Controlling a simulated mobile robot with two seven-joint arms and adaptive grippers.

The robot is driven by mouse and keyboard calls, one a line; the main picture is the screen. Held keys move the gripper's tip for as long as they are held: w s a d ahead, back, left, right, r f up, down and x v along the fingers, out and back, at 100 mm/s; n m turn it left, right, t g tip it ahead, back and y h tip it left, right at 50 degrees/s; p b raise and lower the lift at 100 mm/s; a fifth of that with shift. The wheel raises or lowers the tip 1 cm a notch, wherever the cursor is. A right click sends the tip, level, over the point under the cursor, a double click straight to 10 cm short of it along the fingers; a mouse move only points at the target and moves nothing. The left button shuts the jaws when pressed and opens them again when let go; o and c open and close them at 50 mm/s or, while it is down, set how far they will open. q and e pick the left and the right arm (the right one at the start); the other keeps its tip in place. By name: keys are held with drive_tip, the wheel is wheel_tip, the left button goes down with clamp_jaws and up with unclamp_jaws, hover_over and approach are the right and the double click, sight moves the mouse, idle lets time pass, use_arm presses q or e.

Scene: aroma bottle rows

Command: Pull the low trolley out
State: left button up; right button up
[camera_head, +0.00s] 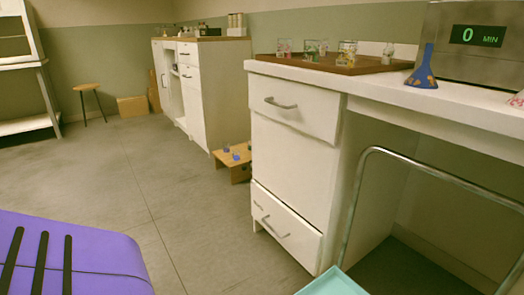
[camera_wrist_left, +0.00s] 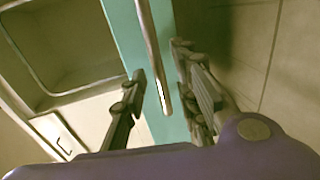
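The low trolley has a teal deck (camera_head: 333,282), cut off at the bottom edge of the head view. A bent metal tube frame (camera_head: 352,200) rises from it in front of the open space under the counter. In the left wrist view the teal deck (camera_wrist_left: 126,38) runs as a strip behind a straight metal bar (camera_wrist_left: 150,45). My left gripper (camera_wrist_left: 163,95) is open, with one finger on each side of the bar. A gap shows on both sides, and I cannot tell the depth. My right gripper is in neither view.
A white drawer cabinet (camera_head: 290,160) stands left of the trolley. The counter above bears a wooden tray (camera_head: 340,66) with small bottles, a blue flask (camera_head: 424,72) and a timer display (camera_head: 477,36). A low wooden stand (camera_head: 240,173) is on the floor. Floor on the left (camera_head: 90,170) is clear.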

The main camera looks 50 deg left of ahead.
use_arm(q)
drive_tip(key=v, duration=1.1)
